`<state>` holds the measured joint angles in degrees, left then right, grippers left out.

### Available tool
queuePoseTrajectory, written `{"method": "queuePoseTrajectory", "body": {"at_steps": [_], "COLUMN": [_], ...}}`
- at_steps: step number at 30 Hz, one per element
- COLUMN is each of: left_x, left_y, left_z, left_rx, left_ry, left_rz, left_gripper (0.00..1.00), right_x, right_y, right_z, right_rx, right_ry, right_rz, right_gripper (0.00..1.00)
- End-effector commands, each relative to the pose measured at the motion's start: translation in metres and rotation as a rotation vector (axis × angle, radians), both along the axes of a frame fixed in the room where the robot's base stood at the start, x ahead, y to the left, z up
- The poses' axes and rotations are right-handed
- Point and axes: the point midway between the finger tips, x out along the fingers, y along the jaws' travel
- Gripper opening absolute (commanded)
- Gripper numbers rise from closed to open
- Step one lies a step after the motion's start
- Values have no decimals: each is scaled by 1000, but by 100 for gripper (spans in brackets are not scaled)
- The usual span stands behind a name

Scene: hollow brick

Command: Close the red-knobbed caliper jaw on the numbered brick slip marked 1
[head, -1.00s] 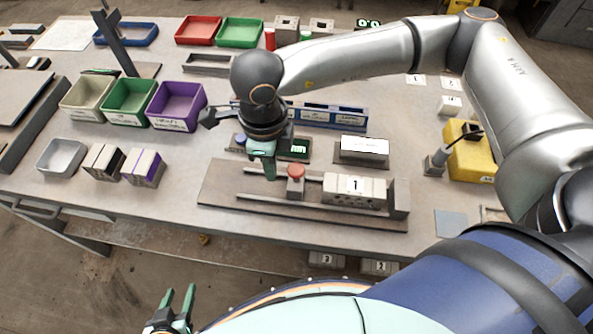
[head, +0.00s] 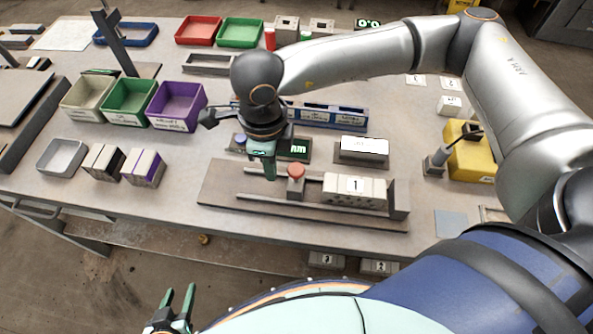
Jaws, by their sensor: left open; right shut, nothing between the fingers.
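The brick slip marked 1 (head: 355,190) lies on the caliper bed (head: 225,194), with its right end by the upright end stop (head: 400,198). The red-knobbed jaw (head: 296,181) stands on the rails at the slip's left, with a narrow gap between them. My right gripper (head: 270,172) points down just left of the red knob, shut and empty. Whether it touches the jaw I cannot tell. My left gripper (head: 178,303) is open and empty, low in front of the table. The small display (head: 297,149) behind the rails is partly hidden by my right gripper.
Purple (head: 178,103), green (head: 128,103) and beige (head: 88,98) bins stand at the left. A grey tray (head: 62,157) and small blocks (head: 143,168) sit before them. A white-topped block (head: 362,150) is behind the slip; a yellow box (head: 470,160) is at the right.

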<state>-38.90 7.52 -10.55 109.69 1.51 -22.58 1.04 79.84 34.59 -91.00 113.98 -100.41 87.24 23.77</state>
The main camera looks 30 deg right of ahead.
Motion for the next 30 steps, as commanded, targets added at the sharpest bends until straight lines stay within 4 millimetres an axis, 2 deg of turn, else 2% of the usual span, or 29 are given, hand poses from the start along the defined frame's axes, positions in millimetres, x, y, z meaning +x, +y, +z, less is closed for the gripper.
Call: {"method": "queuePoseTrajectory", "body": {"at_steps": [11,30], "left_x": [0,0], "left_y": [0,0], "left_z": [-2,-34], "left_rx": [0,0], "left_ry": [0,0], "left_rz": [0,0], "left_gripper": [50,50], "right_x": [0,0], "right_y": [0,0], "right_z": [-2,-29], "right_rx": [0,-1], "right_ry": [0,1], "right_rz": [0,0], "right_gripper": [0,0]}}
